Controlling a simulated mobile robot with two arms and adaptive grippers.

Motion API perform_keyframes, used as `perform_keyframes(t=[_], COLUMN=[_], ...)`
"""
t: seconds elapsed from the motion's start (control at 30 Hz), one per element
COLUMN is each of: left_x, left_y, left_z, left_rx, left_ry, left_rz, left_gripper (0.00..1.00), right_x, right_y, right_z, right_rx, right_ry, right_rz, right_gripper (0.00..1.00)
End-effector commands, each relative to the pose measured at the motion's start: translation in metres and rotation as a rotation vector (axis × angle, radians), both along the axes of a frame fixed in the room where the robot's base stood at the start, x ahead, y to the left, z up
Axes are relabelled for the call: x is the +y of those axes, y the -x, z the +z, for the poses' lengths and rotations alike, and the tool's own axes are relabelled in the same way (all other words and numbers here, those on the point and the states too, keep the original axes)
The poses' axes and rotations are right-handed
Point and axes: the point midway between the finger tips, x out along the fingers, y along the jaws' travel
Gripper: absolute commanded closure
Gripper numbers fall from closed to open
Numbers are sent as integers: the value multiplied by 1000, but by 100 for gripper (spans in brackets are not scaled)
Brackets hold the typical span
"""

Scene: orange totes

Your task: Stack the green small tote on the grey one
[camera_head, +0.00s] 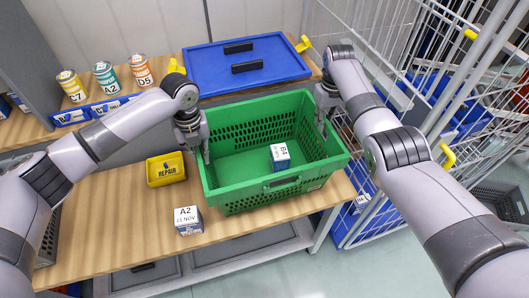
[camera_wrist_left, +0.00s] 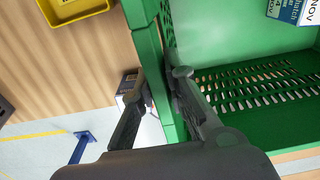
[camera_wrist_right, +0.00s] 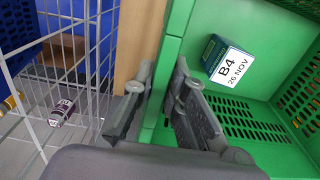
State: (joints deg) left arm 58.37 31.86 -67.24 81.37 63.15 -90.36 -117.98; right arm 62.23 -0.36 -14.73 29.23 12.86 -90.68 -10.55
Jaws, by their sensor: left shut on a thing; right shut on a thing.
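The green tote (camera_head: 240,195) is upright at the right part of the wooden table, with a blue and white box marked B4 (camera_head: 280,156) inside. My left gripper (camera_head: 204,152) is shut on its left wall; the left wrist view shows one finger on each side of the green wall (camera_wrist_left: 145,45). My right gripper (camera_head: 323,122) is shut on the right wall, also pinched between fingers in the right wrist view (camera_wrist_right: 172,60). I cannot tell whether the tote touches the table. A dark grey perforated crate (camera_head: 48,240) shows partly behind my left arm.
A yellow REPAIR bin (camera_head: 166,169) and a box marked A2 (camera_head: 188,221) stand left of the tote. A blue lid (camera_head: 215,66) lies behind it. Several cans (camera_head: 105,77) stand at the back left. A wire cage (camera_head: 440,75) borders the right side.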

Motion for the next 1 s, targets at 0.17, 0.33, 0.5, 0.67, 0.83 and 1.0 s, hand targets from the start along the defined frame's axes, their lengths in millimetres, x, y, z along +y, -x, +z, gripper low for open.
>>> perform_keyframes(t=[0.17,0.33,0.5,0.67,0.83,1.0], left_x=[1,1,1,1,1,1], left_y=[0,-1,-1,-1,-1,-1], left_z=[0,2,6,15,30,44], left_rx=[0,-3,-2,-2,-2,-2], left_ry=[-2,-1,-1,-1,-2,-2], left_rz=[-1,-1,-1,-1,-1,-1], left_gripper=[100,100,100,100,100,100], right_x=[-1,-1,-1,-1,-1,-1], right_y=[0,-1,-1,-1,-1,-1], right_z=[0,2,6,15,30,45], right_rx=[-2,-5,-5,-5,-4,-4], right_ry=[2,2,2,2,2,2], right_rz=[0,0,0,1,1,1], right_gripper=[100,100,100,100,100,100])
